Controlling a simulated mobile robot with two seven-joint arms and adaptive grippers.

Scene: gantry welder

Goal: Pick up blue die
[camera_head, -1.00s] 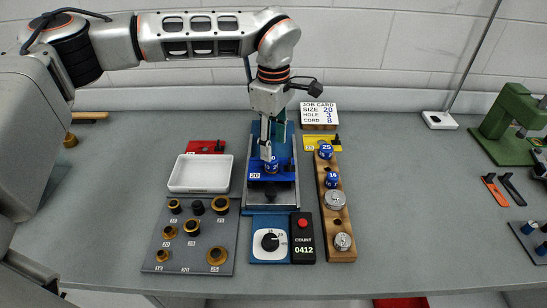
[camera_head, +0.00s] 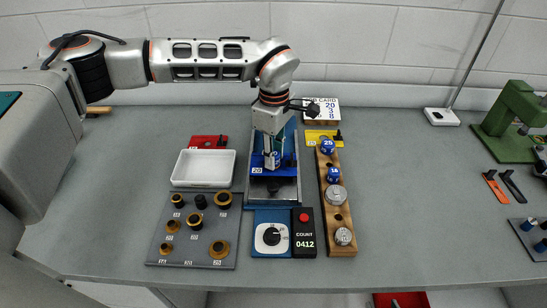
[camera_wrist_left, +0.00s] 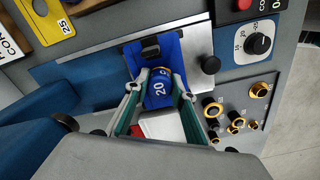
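A round blue die marked 20 (camera_wrist_left: 158,92) sits at the blue plate (camera_wrist_left: 188,55) of the central fixture. My left gripper (camera_head: 272,163) is lowered over it. In the left wrist view the two fingertips (camera_wrist_left: 159,80) lie on either side of the die, very close to it or touching; I cannot tell whether they are clamped. In the head view the fingers mostly hide this die. Two more blue dies, marked 25 (camera_head: 327,147) and with an unclear number (camera_head: 333,174), stand in the wooden rack (camera_head: 338,217). My right gripper is not in view.
A white tray (camera_head: 180,183) and a grey board with brass rings (camera_head: 154,249) lie left of the fixture. A dial box (camera_head: 258,249) and counter (camera_head: 305,225) are in front. Red (camera_head: 203,140) and yellow (camera_head: 318,134) plates lie nearby.

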